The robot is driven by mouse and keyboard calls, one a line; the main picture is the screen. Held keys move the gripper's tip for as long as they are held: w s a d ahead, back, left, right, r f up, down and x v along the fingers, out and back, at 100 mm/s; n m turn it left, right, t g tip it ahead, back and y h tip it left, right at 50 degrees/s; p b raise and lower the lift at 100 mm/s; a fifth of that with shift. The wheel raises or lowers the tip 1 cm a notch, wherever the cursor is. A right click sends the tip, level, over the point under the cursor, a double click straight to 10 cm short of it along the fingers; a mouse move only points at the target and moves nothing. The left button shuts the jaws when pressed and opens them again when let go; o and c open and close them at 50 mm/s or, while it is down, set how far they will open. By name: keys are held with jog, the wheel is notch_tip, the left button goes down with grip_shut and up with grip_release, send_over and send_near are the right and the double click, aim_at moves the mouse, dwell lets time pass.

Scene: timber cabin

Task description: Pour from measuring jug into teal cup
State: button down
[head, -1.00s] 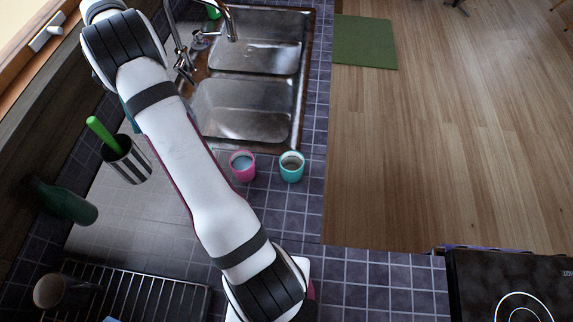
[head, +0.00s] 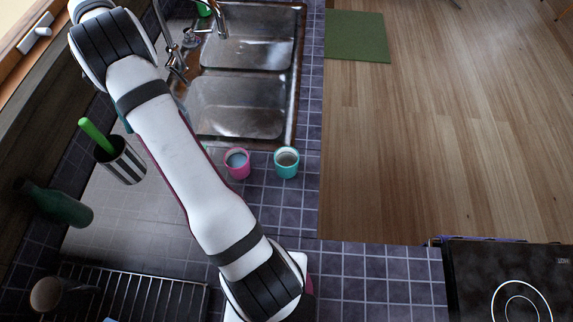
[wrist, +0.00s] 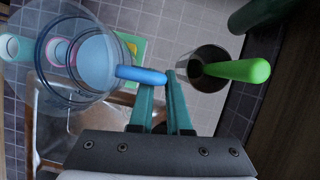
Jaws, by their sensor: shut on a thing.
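The clear measuring jug (wrist: 82,97) is at the left of the wrist view, with pale blue liquid showing inside. My gripper (wrist: 158,75) is shut on its blue handle (wrist: 141,75). The jug and my gripper are hidden behind my arm in the head view.
A striped holder (head: 122,165) with a green-handled tool (head: 96,135) stands left of my arm, close to my gripper in the wrist view. A green bottle (head: 55,204) is further left. The sink (head: 240,105) lies behind the cups. A wire rack (head: 140,295) and hob (head: 500,285) are in front.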

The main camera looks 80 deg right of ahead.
jog(key=s+d+m, duration=0.1)
jog(key=s+d, duration=0.2)
jog(key=s, duration=0.3)
jog(key=s+d+f+m+t, duration=0.1)
jog(key=s+d+m, duration=0.1)
jog(key=s, duration=0.5)
jog(key=shift+d+f, duration=0.2)
jog(key=shift+d, duration=0.7)
jog(key=shift+r, duration=0.1)
jog(key=s+a+r+n+t+h, duration=0.1)
jog(key=s+a+r+n+t, duration=0.1)
jog(key=s+r+t, duration=0.4)
jog(key=s+t, duration=0.1)
jog(key=t, duration=0.2)
jog(key=shift+s+h, duration=0.35)
jog(key=shift+h, duration=0.05)
jog(key=shift+s+f+t, duration=0.2)
jog(key=shift+s+t, duration=0.2)
jog(key=shift+t, duration=0.3)
dwell(0.6)
jog(key=shift+s+a+n+t, duration=0.25)
jog(key=shift+s+n+t, duration=0.15)
jog(key=shift+s+t, duration=0.55)
dwell(2.1)
